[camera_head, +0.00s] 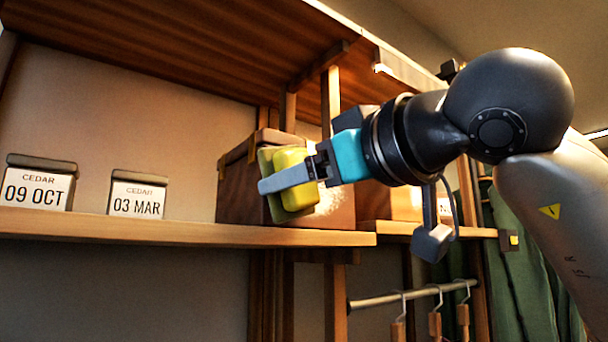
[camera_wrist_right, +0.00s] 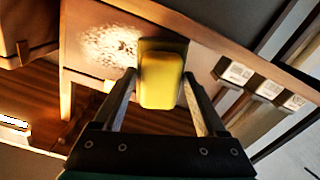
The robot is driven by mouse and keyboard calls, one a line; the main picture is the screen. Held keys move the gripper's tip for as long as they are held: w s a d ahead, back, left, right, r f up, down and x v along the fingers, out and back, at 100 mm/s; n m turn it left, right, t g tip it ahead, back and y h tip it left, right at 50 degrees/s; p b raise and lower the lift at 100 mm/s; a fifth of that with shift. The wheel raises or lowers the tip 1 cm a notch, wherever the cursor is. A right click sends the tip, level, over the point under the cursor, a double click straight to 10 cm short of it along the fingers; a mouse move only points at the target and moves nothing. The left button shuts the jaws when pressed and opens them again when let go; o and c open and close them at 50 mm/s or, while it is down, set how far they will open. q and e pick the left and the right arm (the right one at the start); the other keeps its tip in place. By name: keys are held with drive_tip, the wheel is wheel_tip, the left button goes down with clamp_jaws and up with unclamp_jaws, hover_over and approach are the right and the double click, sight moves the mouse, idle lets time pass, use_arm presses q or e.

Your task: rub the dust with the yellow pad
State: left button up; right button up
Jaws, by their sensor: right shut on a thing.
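The yellow pad (camera_head: 294,182) has a thin flat layer at its front and a thicker grip block behind. My right gripper (camera_head: 289,179) is shut on the grip block, with a finger on each side. The pad also shows in the right wrist view (camera_wrist_right: 161,82). The dust (camera_wrist_right: 107,46) is a pale speckled patch on the brown box's face, just left of the pad in that view. In the head view the pad stands in front of the brown box (camera_head: 238,190); I cannot tell whether it touches. My left gripper is not in view.
The box stands on a wooden shelf (camera_head: 190,232) beneath an upper board (camera_head: 200,45). Two labelled cedar boxes, 09 OCT (camera_head: 37,188) and 03 MAR (camera_head: 137,200), stand at left. A hanging rail (camera_head: 415,294) and green clothes (camera_head: 520,260) are at lower right.

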sight(344, 196)
drive_tip(key=shift+w+a, duration=0.4)
drive_tip(key=shift+w, duration=0.15)
drive_tip(key=shift+w+d+p, duration=0.35)
drive_tip(key=shift+w+d, duration=0.2)
drive_tip(key=shift+d, duration=0.3)
drive_tip(key=shift+w+d+p, duration=0.35)
drive_tip(key=shift+w+d, duration=0.15)
drive_tip(key=shift+d, duration=0.3)
drive_tip(key=shift+w+d+p, duration=0.75)
drive_tip(key=shift+w+d, duration=0.4)
drive_tip(key=shift+d, duration=0.35)
drive_tip(key=shift+w+d+p, duration=0.75)
drive_tip(key=shift+w+d, duration=0.4)
drive_tip(key=shift+d, duration=0.3)
drive_tip(key=shift+a, duration=0.1)
drive_tip(key=shift+s+a+b, duration=0.3)
drive_tip(key=shift+s+a, duration=0.8)
drive_tip(key=shift+a, duration=0.4)
drive_tip(key=shift+s+a+b, duration=0.35)
drive_tip(key=shift+s+a, duration=0.8)
drive_tip(key=shift+a, duration=0.4)
drive_tip(key=shift+s+a+b, duration=0.3)
drive_tip(key=shift+s+a, duration=0.8)
drive_tip(key=shift+a, duration=0.4)
